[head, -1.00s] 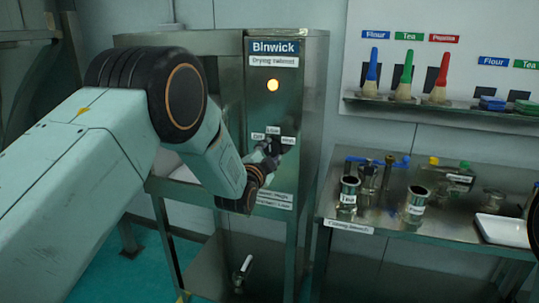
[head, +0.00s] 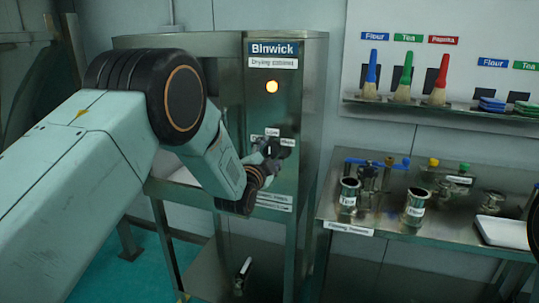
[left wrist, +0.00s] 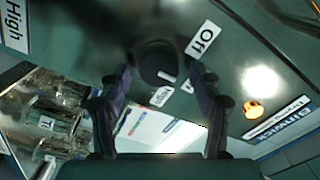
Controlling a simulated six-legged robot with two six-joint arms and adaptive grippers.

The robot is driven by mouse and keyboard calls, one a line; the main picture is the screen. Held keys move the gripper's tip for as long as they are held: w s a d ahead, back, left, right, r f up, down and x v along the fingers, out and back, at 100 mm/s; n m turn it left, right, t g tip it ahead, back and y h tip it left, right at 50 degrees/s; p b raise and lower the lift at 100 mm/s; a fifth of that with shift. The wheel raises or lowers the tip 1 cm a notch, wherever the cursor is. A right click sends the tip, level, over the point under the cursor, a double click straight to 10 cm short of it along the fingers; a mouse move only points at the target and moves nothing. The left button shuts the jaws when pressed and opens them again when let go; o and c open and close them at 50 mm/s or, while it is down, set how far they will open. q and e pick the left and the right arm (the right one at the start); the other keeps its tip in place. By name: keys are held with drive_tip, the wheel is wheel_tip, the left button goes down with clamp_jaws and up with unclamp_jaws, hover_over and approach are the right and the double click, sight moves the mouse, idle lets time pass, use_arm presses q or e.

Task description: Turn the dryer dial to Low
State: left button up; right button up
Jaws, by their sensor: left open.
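The drying cabinet (head: 315,100) has a Binwick sign and a lit amber lamp (head: 272,87). Below the lamp is the dark dial (head: 279,150), with small white labels around it, partly covered by my left gripper (head: 266,160). In the left wrist view the round dark dial (left wrist: 157,60) lies between the fingertips of my open left gripper (left wrist: 162,70). A short white mark shows on its lower right edge. The Off label (left wrist: 205,39) is to its right and a High label (left wrist: 15,22) is at the upper left. I cannot tell whether the fingers touch the dial.
A steel bench (head: 350,230) to the right holds metal cups, fittings and a white tray (head: 503,231). A board above it (head: 440,65) carries brushes with blue, green and red handles. A lever valve (head: 243,270) is low under the cabinet.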

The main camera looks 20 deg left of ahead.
use_arm(q)
drive_tip(key=shift+s, duration=0.2)
drive_tip(key=s, duration=1.2)
drive_tip(key=shift+a, duration=0.2)
drive_tip(key=shift+w, duration=0.15)
